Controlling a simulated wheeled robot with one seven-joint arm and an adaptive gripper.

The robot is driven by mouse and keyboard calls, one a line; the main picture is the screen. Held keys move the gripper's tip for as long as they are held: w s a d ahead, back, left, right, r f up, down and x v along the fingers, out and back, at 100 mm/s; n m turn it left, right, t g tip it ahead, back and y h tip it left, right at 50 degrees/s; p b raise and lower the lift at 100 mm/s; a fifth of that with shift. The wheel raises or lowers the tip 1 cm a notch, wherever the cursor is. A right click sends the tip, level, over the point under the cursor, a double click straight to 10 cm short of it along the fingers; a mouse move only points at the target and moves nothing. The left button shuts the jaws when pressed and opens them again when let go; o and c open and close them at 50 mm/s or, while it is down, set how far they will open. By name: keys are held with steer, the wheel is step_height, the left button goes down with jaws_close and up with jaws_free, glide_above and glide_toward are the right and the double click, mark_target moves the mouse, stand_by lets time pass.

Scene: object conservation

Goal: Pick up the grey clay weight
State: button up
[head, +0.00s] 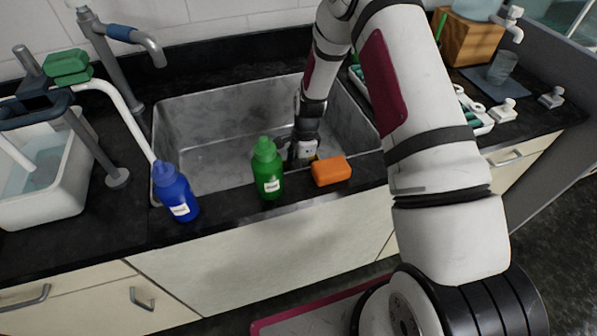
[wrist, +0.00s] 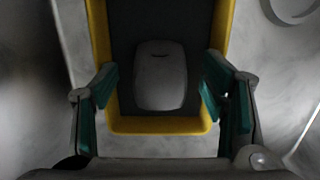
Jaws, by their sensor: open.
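The grey clay weight (wrist: 160,78) is a smooth, rounded block with a short dark mark near its far end. It lies in a yellow-rimmed container (wrist: 160,126) with a dark inside, shown in the wrist view. My gripper (wrist: 160,88) is open, with one green-padded finger on each side of the weight and a gap to it on both sides. In the head view my gripper (head: 303,148) reaches down into the sink behind the front edge. The weight is hidden there.
The metal sink (head: 205,155) surrounds my gripper. On its front ledge stand a blue bottle (head: 175,193), a green bottle (head: 267,170) and an orange block (head: 331,171), the last two close to my gripper. A white tub (head: 45,205) is at left. A wooden block (head: 468,40) stands at back right.

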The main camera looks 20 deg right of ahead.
steer(key=shift+f, duration=0.2)
steer(key=c, duration=1.4)
steer(key=shift+r, duration=0.1)
